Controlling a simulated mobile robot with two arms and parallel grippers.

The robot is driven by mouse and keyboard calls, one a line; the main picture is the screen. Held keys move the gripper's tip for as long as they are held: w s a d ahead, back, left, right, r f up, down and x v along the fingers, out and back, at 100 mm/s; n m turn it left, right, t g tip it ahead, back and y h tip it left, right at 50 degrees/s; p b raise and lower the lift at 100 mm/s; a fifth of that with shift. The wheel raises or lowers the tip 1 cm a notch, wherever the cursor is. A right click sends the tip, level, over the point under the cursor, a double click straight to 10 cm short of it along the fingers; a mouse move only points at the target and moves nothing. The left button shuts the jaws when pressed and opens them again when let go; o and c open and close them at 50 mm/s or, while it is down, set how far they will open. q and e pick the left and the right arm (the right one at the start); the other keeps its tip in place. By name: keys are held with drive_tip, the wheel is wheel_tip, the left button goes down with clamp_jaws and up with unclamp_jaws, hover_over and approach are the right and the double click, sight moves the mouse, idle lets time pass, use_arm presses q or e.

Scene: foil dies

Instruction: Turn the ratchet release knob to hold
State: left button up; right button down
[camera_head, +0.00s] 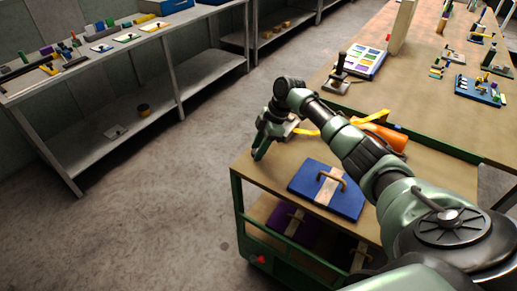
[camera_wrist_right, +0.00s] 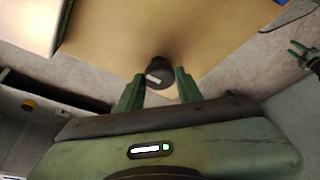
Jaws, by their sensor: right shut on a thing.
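The release knob (camera_wrist_right: 158,74) is a dark round knob with a white bar mark, in the upper middle of the right wrist view. It stands between the two green fingers of my right gripper (camera_wrist_right: 157,80), which is shut on it. In the head view my right gripper (camera_head: 260,150) points down at the near left corner of the green-framed cart (camera_head: 238,205). The knob is hidden there. My left gripper (camera_wrist_right: 298,51) shows small at the right edge of the wrist view, its fingers apart and empty. It is not in the head view.
On the cart, a blue plate with a handle (camera_head: 312,178) lies right of my gripper. An orange roll (camera_head: 393,140) and a yellow strap (camera_head: 306,131) lie behind, partly covered by my arm. The cart stands against a long bench (camera_head: 400,85). A grey shelf (camera_head: 205,72) stands left across open floor.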

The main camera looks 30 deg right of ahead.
drive_tip(key=c, duration=0.9)
unclamp_jaws()
drive_tip(key=shift+c, duration=0.2)
drive_tip(key=shift+r, duration=0.1)
drive_tip(key=b+v, duration=0.1)
drive_tip(key=v, duration=0.6)
drive_tip(key=shift+d+r+b, duration=0.2)
drive_tip(key=shift+r+b, duration=0.1)
drive_tip(key=shift+f, duration=0.1)
